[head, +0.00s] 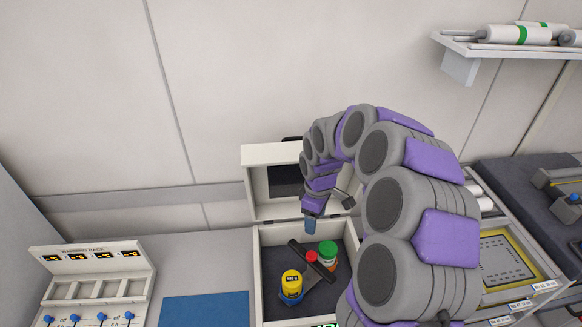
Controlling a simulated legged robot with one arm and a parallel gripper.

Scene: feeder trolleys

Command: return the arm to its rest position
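My arm, grey with purple pads, rises from the lower right, arches over and bends down above an open white box (257,262). My gripper (310,226) points down over the box, near its back edge. A small blue-grey piece shows at its tip; I cannot tell whether this is a finger or something held. The fingers are too small to tell open from shut. A dark camera-like part sits beside the wrist. In the box are a yellow jar (291,281) with a blue part beneath it, a green-lidded jar (327,250), a red-topped item (311,257) and a dark bar (300,247).
A white warming rack (88,256) with several displays and blue knobs stands at the left. A blue mat (205,309) lies on the grey counter. At the right are a yellow-framed tray (505,258) and a wall shelf (510,47) with rolls. The wall is behind.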

